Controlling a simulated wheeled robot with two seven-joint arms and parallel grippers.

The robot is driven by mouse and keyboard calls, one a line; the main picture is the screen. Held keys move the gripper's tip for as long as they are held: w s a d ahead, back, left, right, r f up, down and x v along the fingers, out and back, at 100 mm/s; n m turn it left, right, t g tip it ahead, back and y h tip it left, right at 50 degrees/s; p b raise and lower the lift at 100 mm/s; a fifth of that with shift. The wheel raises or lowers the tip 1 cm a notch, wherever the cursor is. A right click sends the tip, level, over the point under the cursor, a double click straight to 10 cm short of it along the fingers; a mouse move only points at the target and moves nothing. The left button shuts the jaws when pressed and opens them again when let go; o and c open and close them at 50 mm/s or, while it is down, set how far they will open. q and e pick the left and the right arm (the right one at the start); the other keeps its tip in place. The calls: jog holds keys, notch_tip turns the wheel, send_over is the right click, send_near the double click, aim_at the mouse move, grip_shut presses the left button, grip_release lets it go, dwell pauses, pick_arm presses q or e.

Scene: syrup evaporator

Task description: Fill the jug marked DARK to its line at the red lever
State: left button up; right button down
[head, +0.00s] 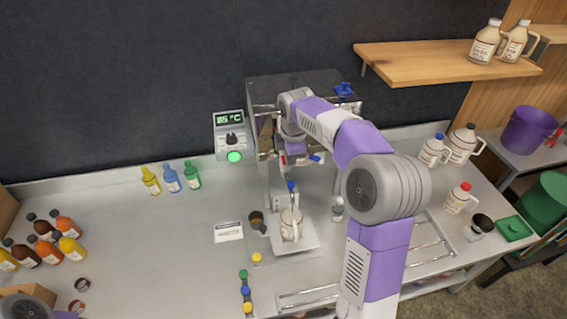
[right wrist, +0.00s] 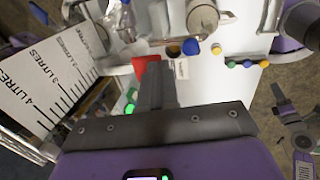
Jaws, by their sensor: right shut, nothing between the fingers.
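My right gripper (head: 285,160) is at the front of the steel evaporator (head: 335,88), mostly behind my own wrist in the head view. In the right wrist view its fingers (right wrist: 150,78) are shut and empty, with the tips close by the red lever (right wrist: 146,64); whether they touch is unclear. A pale jug (head: 291,226) stands upright on a white plate (head: 312,246) below the evaporator. It also shows from above in the right wrist view (right wrist: 203,18). Its marking and fill level cannot be read. My left gripper is out of view.
A control box (head: 231,135) reads 85 °C. Several small bottles (head: 172,178) stand at the back left. Capped jugs (head: 461,199) stand on the right counter, two more on the shelf (head: 440,62). A litre scale (right wrist: 45,85) shows at the wrist view's left. The left-centre counter is mostly clear.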

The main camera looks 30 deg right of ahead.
jog(key=shift+w+d+f+b, duration=0.1)
jog(key=shift+w+f+b, duration=0.5)
jog(key=shift+f, duration=0.25)
jog(key=shift+w+d+t, duration=0.1)
jog(key=shift+w+t, duration=0.15)
jog(key=shift+t, duration=0.05)
jog(key=shift+s+r, duration=0.35)
jog(key=shift+r, duration=0.05)
jog(key=shift+w, duration=0.15)
jog(key=shift+f, duration=0.1)
dwell(6.2)
